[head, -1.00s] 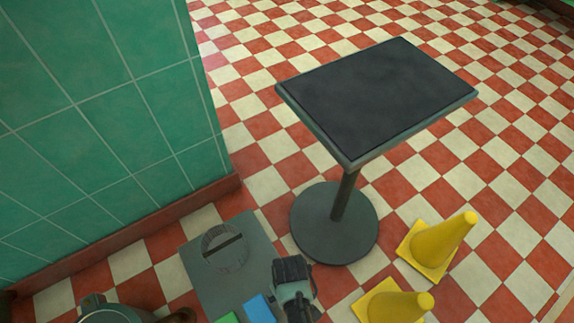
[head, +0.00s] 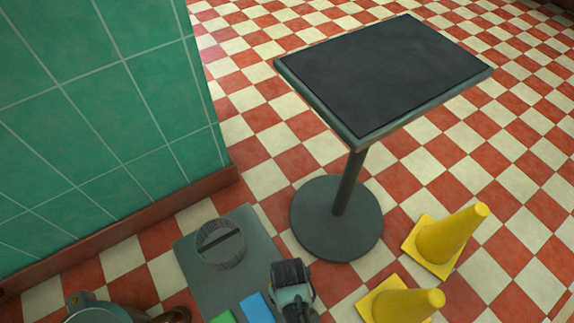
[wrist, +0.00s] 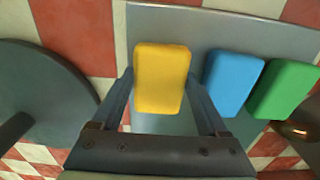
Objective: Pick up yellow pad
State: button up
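The yellow pad (wrist: 161,80) shows upright in the middle of the wrist view, over the grey mat (wrist: 220,25). My gripper (wrist: 160,85) is open, with one finger on each side of the pad. The fingertips are close to the pad's left and right edges; I cannot tell whether they touch it. The pad's near end lies between the fingers.
A blue pad (wrist: 232,80) and a green pad (wrist: 283,88) lie right of the yellow one. A dark-topped pedestal table (head: 385,75) stands behind. Two yellow cones (head: 450,238) (head: 405,300) stand to the right. A green tiled wall (head: 90,110) is at left.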

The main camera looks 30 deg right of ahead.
jog(key=c, duration=0.7)
notch_tip(320, 180, up, 10)
jog(key=p, duration=0.8)
